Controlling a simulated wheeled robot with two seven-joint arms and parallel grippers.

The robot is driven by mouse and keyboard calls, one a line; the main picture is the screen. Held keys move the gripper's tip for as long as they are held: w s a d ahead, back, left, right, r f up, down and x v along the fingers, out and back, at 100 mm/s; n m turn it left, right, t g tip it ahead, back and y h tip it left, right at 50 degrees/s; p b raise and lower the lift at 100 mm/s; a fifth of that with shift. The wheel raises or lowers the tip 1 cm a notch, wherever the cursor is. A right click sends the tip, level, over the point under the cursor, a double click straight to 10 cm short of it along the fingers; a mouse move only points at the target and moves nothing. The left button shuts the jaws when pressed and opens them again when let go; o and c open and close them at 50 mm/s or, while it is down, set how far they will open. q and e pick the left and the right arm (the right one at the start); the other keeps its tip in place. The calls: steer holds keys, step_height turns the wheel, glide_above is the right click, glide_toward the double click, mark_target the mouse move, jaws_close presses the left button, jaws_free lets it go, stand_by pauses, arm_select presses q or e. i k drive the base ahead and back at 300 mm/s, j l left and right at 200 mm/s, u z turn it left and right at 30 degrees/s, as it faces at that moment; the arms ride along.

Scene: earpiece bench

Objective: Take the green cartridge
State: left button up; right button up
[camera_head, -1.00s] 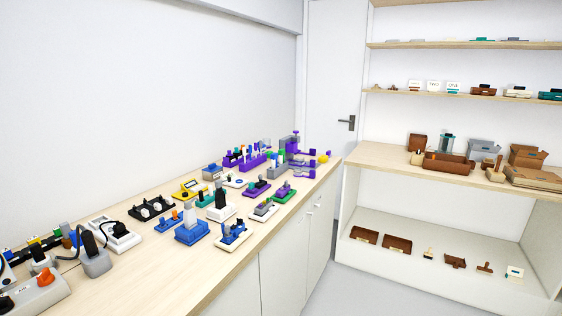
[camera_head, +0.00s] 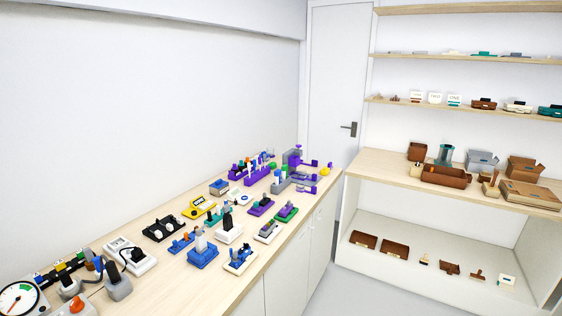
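I cannot single out the green cartridge with certainty at this size. A purple rack (camera_head: 257,175) at the far end of the bench holds several small upright pieces of different colours. A small green piece (camera_head: 272,165) shows beside the rack, too small to identify. Closer, a small device (camera_head: 287,211) with a green base and a purple part stands near the bench's front edge. Neither of my grippers is in view.
The wooden bench (camera_head: 205,289) runs along the left wall, crowded with devices, including a blue one (camera_head: 203,252) and a yellow one (camera_head: 198,208). Its near front strip is bare. Shelves (camera_head: 465,179) with brown boxes stand right. Floor (camera_head: 345,285) shows between.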

mark_target(283, 167)
steer(key=i+l+u, duration=0.15)
steer(key=u, duration=2.15)
steer(key=k+l+u, duration=0.1)
steer(key=l+u, duration=0.3)
steer(key=k+l+u, duration=0.1)
steer(key=l+u, duration=0.35)
steer(key=k+l+u, duration=0.2)
steer(key=u, duration=0.2)
steer(key=k+l+u, duration=0.2)
steer(key=u, duration=0.25)
steer(key=k+l+u, duration=0.2)
steer(key=u, duration=0.2)
steer(key=k+l+u, duration=0.2)
steer(key=k, duration=0.45)
steer(key=k+l+u, duration=0.2)
steer(key=k, duration=0.45)
steer(key=j, duration=0.15)
